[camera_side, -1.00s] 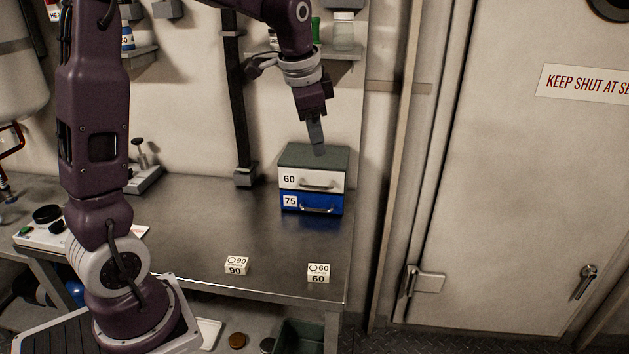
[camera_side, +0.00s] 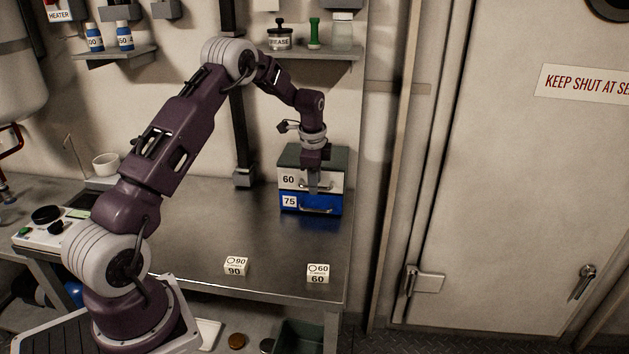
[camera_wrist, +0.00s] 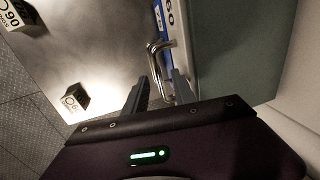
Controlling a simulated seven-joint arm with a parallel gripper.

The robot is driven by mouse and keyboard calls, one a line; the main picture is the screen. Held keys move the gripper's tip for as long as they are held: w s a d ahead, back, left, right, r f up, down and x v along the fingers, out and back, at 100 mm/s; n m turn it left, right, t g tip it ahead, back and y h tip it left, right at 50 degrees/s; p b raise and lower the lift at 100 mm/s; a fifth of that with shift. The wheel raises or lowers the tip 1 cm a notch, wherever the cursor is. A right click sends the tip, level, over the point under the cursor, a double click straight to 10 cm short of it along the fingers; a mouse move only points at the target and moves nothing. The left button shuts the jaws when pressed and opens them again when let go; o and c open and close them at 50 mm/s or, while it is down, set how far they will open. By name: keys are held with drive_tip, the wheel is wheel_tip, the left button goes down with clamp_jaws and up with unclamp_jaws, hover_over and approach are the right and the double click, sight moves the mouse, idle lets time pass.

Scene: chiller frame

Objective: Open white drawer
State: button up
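A small cabinet stands at the back of the metal bench, with a white drawer (camera_side: 296,179) marked 60 above a blue drawer (camera_side: 300,208) marked 75. Both drawers look shut in the side view. My gripper (camera_side: 314,192) points down at the front of the cabinet, covering part of the white drawer's handle. In the wrist view my gripper (camera_wrist: 160,77) has its fingers apart. The metal handles (camera_wrist: 156,48) show at and between the fingertips, with the white drawer face (camera_wrist: 170,30) beside them. I cannot tell whether a finger touches the handle.
Two small white blocks, marked 90 (camera_side: 236,266) and 60 (camera_side: 318,273), sit near the bench's front edge. A shelf (camera_side: 320,54) with jars is on the wall above the cabinet.

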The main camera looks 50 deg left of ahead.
drive_tip(key=shift+c, duration=0.4)
clamp_jaws()
drive_tip(key=shift+r, duration=0.1)
idle(0.8)
